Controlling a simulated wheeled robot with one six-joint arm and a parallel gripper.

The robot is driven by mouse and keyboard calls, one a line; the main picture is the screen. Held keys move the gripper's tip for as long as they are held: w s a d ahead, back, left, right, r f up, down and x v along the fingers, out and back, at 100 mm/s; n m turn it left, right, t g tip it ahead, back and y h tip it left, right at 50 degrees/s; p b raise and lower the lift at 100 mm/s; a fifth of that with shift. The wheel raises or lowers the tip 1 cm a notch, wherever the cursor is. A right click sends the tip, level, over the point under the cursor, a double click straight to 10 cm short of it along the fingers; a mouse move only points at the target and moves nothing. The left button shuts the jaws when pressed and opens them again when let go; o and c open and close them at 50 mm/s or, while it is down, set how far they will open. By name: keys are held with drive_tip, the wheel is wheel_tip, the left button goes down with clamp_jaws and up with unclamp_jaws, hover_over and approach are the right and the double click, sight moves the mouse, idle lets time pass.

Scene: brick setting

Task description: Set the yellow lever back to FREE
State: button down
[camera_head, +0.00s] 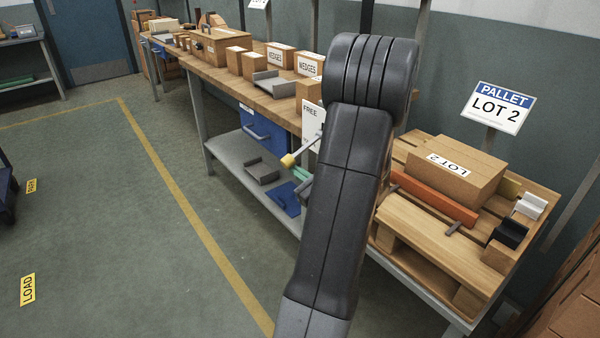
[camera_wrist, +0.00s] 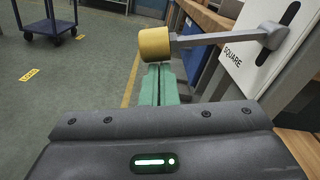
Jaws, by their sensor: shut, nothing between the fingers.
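The lever has a yellow knob (camera_head: 288,160) on a grey rod that sticks out from a white panel (camera_head: 311,120) on the bench side. The word FREE is on the panel's upper part in the head view. In the wrist view the panel (camera_wrist: 262,60) shows SQUARE below the rod (camera_wrist: 215,40), and a dark slot above its pivot. My gripper (camera_wrist: 160,68) is shut and empty, its green fingertips just below the yellow knob (camera_wrist: 154,43) in the picture. I cannot tell whether they touch. My arm hides part of the panel in the head view.
At right a pallet (camera_head: 420,225) holds a LOT 2 box (camera_head: 455,175). The floor at left is open, and a blue cart (camera_wrist: 48,25) stands in the distance.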

wheel_tip(320, 180, up, 10)
drive_tip(key=a+m+p, duration=0.1)
drive_tip(key=m+p, duration=0.6)
drive_tip(key=p, duration=0.4)
drive_tip(key=shift+s+f+m+p, duration=0.15)
drive_tip(key=shift+s+m+p, duration=0.2)
drive_tip(key=shift+s, duration=0.1)
drive_tip(key=shift+w, duration=0.1)
drive_tip(key=f+b, duration=0.1)
drive_tip(key=s+f+b, duration=0.1)
drive_tip(key=f+b, duration=0.1)
drive_tip(key=f, duration=0.1)
drive_tip(key=shift+s+a, duration=0.3)
drive_tip(key=shift+s, duration=0.05)
drive_tip(key=v, duration=1)
drive_tip(key=shift+r, duration=0.2)
drive_tip(key=shift+a, duration=0.15)
